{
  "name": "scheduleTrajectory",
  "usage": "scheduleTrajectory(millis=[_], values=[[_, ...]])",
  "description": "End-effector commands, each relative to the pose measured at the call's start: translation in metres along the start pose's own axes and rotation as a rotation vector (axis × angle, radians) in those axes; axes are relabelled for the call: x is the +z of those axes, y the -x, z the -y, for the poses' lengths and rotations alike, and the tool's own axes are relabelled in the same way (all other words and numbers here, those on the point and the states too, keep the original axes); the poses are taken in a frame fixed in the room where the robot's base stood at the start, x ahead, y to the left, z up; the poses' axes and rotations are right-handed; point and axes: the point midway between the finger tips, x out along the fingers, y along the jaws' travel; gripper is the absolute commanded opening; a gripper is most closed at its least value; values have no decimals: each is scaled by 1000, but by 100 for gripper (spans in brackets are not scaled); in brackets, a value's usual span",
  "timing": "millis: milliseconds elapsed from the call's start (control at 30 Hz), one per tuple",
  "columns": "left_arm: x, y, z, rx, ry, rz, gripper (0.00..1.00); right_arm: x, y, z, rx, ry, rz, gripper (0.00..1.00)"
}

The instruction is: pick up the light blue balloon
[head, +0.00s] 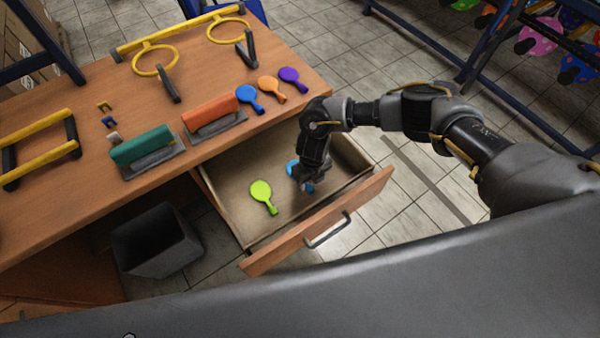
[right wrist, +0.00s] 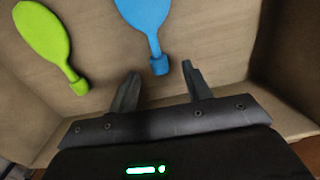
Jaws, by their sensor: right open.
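The light blue balloon (head: 292,168) lies flat in the open drawer and is partly hidden by my right gripper in the head view. In the right wrist view the light blue balloon (right wrist: 146,22) has its neck pointing toward my gripper. My right gripper (head: 303,182) is inside the drawer, over the balloon's neck end. In the right wrist view the fingers of my right gripper (right wrist: 160,74) are apart and empty, with the neck's end in front of the gap between them. My left gripper is not in view.
A lime green balloon (head: 262,193) lies to the left in the same drawer (head: 225,178). The drawer's front panel (head: 340,217) and side walls surround the gripper. Blue, orange and purple balloons (head: 268,86) lie on the tabletop. A dark bin (head: 158,243) stands on the floor.

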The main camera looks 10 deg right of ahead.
Motion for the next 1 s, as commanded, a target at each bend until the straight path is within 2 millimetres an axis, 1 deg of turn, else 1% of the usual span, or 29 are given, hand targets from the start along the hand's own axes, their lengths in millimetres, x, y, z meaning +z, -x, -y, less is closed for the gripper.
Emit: scheduleTrajectory(millis=[33, 67, 133, 233, 333, 500, 567, 800, 833, 1000], values=[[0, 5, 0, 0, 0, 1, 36, 0, -5, -1, -1, -3, -3, 49], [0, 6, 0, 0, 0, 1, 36, 1, -10, -2, -1, -2, -3, 49], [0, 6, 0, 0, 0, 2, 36, 1, -21, -2, -1, -2, -3, 49], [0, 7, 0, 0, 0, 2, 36, 1, -30, -1, -1, -1, -1, 49], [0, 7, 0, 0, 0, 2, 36, 2, -34, -1, 0, -1, 0, 49], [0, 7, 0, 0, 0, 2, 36, 2, -34, -1, 0, -1, 1, 49], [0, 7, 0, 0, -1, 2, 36, 2, -34, -1, 0, -1, 1, 43], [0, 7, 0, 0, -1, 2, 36, 2, -34, -1, 0, -1, 0, 11], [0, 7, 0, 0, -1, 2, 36, 2, -34, -1, 0, -1, 0, 10], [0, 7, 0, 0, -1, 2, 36, 2, -34, -1, 0, -1, 0, 10]])
